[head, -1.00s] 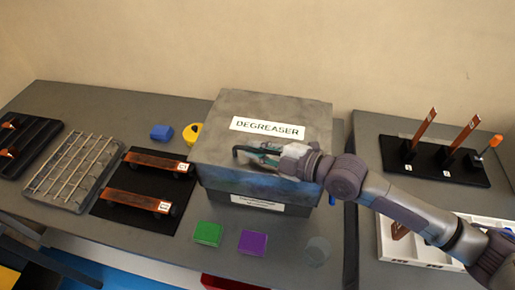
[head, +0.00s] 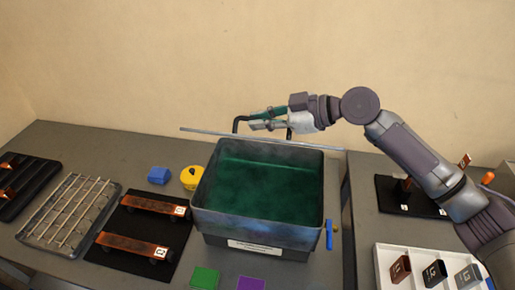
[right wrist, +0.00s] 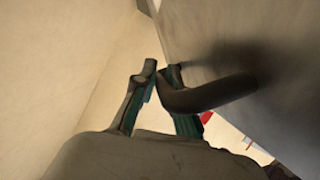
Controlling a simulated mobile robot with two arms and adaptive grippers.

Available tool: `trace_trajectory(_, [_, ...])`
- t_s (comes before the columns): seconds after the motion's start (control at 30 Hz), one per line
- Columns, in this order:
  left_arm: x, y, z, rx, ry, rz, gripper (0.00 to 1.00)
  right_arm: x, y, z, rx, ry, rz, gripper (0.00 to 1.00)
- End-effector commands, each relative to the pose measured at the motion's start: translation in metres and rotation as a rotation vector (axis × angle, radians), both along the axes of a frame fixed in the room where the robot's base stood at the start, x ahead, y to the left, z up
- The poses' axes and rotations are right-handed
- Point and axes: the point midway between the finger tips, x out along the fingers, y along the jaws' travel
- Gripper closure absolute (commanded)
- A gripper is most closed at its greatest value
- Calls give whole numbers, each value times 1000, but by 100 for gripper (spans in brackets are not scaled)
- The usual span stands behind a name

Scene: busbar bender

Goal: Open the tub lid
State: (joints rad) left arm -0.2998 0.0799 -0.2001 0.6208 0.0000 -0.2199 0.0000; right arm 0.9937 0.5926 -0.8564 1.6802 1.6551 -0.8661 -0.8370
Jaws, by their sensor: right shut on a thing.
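The tub (head: 205,215) stands open on the table, with dark green liquid (head: 265,190) inside. In the right wrist view the lid (right wrist: 245,40) is a broad grey surface with a dark bar handle (right wrist: 215,95). My right gripper (head: 252,120) is shut on the handle (head: 236,125), above the back of the tub. In the right wrist view its fingers (right wrist: 162,85) close at the bar. My left gripper is not in view.
A blue valve handle (head: 329,235) is on the tub's right side. A white tray (head: 385,270) stands at right.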

Motion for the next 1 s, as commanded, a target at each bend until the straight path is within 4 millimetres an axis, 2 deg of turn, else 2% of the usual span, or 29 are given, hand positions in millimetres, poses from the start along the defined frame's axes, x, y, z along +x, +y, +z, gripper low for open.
trace_trajectory(0.03, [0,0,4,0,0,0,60,11,-1,13,15,42,-2,100])
trace_trajectory(0.1, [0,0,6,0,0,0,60,24,-3,22,27,103,-2,100])
trace_trajectory(0.3, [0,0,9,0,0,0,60,56,-10,39,56,246,-2,100])
trace_trajectory(0.8, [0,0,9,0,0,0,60,109,-20,56,96,467,1,100])
trace_trajectory(1.0, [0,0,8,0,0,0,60,124,-24,58,92,465,0,100])
